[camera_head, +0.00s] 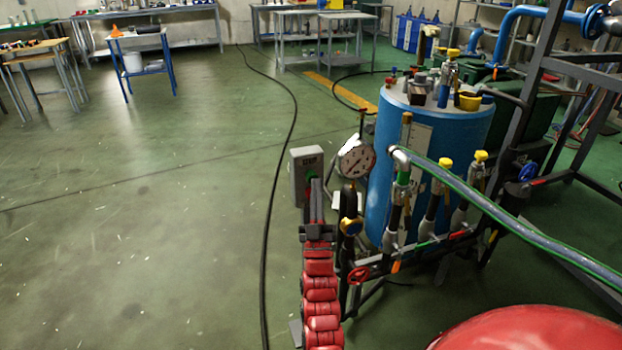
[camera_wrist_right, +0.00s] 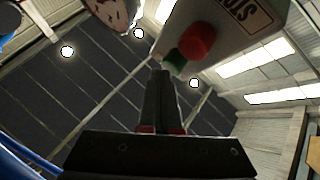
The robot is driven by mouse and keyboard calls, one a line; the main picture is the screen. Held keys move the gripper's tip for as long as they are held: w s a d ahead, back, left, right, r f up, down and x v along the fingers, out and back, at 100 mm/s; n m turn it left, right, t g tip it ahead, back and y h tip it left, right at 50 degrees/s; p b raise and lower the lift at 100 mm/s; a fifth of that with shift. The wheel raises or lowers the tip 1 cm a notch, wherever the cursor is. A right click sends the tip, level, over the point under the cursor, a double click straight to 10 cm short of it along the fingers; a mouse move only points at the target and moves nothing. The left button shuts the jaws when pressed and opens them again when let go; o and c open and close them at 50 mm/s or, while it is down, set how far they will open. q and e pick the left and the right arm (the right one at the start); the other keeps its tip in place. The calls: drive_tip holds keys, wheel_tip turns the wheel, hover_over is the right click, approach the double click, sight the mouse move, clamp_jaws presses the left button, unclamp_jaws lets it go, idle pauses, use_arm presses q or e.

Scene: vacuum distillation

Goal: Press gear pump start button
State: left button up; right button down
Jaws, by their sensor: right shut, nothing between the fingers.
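The grey control box (camera_head: 303,172) stands upright just beyond my right gripper. In the right wrist view the box (camera_wrist_right: 225,22) fills the upper right and carries a red button (camera_wrist_right: 197,42) and a smaller green button (camera_wrist_right: 175,61). The green button also shows in the head view (camera_head: 312,175), partly hidden by the fingers. My right gripper (camera_head: 316,184) is shut and empty. In the right wrist view its fingertips (camera_wrist_right: 160,74) overlap the lower left edge of the green button; I cannot tell whether they touch it. My left gripper is not in view.
A pressure gauge (camera_head: 356,161) is close on the right of the box. A black cable (camera_head: 267,220) runs along the floor.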

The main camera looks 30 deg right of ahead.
drive_tip(key=shift+w, duration=0.2)
idle(0.4)
drive_tip(key=shift+s+a, duration=0.15)
drive_tip(key=shift+s, duration=0.45)
drive_tip(key=s+a+p, duration=0.1)
drive_tip(key=s, duration=0.5)
drive_tip(key=shift+a, duration=0.2)
idle(0.6)
